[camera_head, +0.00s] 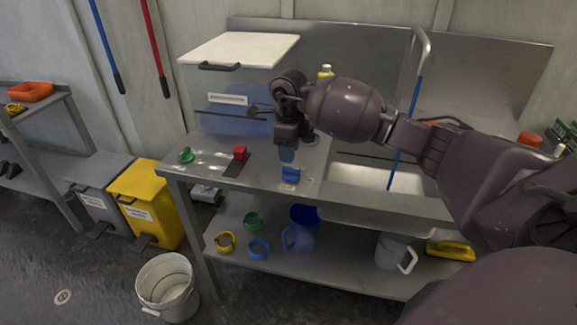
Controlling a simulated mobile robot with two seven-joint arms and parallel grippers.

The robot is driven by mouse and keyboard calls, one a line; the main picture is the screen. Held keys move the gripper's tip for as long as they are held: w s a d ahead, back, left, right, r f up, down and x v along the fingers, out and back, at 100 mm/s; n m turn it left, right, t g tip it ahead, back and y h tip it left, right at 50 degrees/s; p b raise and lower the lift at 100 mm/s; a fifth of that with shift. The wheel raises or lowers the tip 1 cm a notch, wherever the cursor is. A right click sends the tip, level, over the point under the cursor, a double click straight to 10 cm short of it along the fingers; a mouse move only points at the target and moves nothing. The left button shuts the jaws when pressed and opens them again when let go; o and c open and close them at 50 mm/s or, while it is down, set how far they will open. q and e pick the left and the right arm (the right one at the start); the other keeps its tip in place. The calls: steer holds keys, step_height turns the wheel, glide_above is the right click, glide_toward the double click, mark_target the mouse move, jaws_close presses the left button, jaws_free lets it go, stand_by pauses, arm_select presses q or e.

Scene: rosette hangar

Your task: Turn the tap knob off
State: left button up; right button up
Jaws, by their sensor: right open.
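My right arm reaches in from the right, and its gripper (288,143) points down over the left part of the steel counter. It is open, seen small and from behind. A small blue piece (290,174) is just below it at the counter's front, and a bit of blue also shows directly under the fingers. I cannot tell whether the gripper touches either. I cannot clearly make out which part is the tap knob; my gripper and wrist hide the counter behind them. A curved grey spout or handle (424,48) rises behind the sink. My left gripper is not in view.
The sink basin (372,179) lies right of my gripper, with a blue stick standing in it. A red block (240,152) and a green piece (186,155) sit on the left counter. A bucket (167,285) is on the floor.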

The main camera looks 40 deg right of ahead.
mark_target(289, 167)
steer(key=shift+f, duration=2.75)
jaws_close()
